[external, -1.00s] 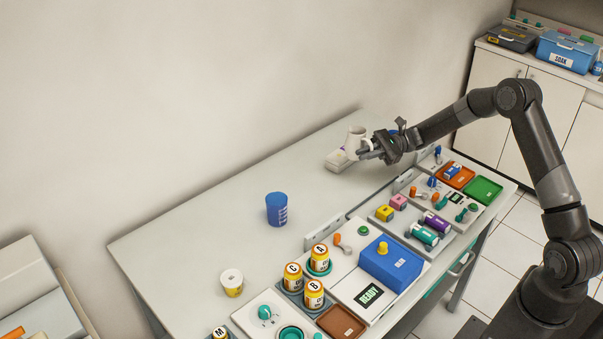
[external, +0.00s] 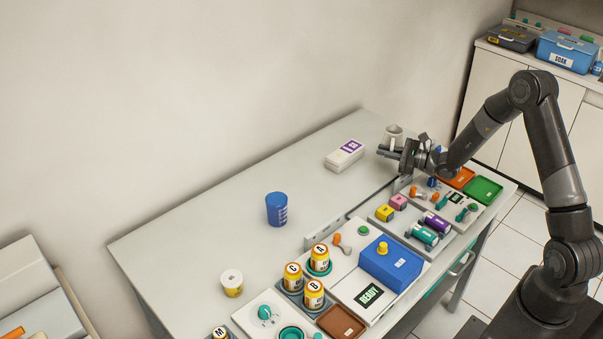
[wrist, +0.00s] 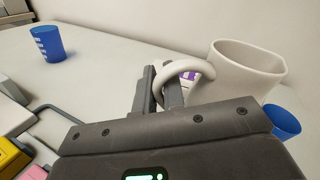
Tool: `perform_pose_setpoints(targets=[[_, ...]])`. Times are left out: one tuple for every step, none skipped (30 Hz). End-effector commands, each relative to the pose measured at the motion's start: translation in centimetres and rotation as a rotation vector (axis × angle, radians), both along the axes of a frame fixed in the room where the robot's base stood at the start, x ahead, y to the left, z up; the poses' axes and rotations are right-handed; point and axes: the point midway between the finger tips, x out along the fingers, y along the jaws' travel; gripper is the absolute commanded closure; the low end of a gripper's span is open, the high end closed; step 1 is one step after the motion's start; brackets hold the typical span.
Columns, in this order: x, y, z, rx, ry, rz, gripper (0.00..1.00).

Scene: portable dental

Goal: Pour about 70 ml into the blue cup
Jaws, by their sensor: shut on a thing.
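The blue cup (external: 277,210), with white markings, stands upright on the bare table; it also shows at the upper left of the wrist view (wrist: 48,43). My gripper (external: 390,153) is shut on the handle of a white jug (external: 394,133) and holds it above the table's far right part. The wrist view shows the gripper fingers (wrist: 160,88) at the handle of the jug (wrist: 245,72), which looks about upright. The jug's contents are hidden. The jug is well to the right of the blue cup, apart from it.
A white box with a purple label (external: 345,155) lies near the back. Another blue thing (wrist: 283,120) shows partly behind the jug. A yellow-and-white jar (external: 232,284), labelled jars (external: 314,294) and a blue box (external: 391,264) stand nearer the front. Table around the cup is clear.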

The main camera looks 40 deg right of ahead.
Motion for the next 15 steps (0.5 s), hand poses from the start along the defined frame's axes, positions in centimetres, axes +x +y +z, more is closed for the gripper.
perform_pose_setpoints(targets=[[-0.04,-0.14,0.01,0.0,-0.002,-0.007,1.0],[-0.05,-0.19,-0.01,0.0,-0.002,-0.01,1.0],[-0.06,-0.23,-0.02,0.0,-0.002,-0.013,1.0],[-0.07,-0.25,-0.03,0.0,-0.002,-0.014,1.0],[-0.07,-0.25,-0.03,0.0,-0.002,-0.014,1.0],[-0.07,-0.25,-0.03,0.0,-0.002,-0.014,1.0],[-0.07,-0.25,-0.03,0.0,-0.002,-0.013,1.0],[-0.06,-0.25,-0.03,0.0,-0.002,-0.013,1.0],[-0.06,-0.24,-0.03,0.0,-0.003,-0.013,1.0],[-0.05,-0.23,-0.02,-0.001,-0.003,-0.011,1.0],[-0.05,-0.24,-0.02,0.0,-0.001,-0.011,1.0],[-0.04,-0.27,-0.02,0.003,0.0,-0.01,1.0],[-0.03,-0.31,-0.01,0.006,0.003,-0.01,1.0],[-0.01,-0.33,-0.01,0.01,0.006,-0.01,1.0],[0.02,-0.4,0.0,0.018,0.011,-0.01,1.0]])
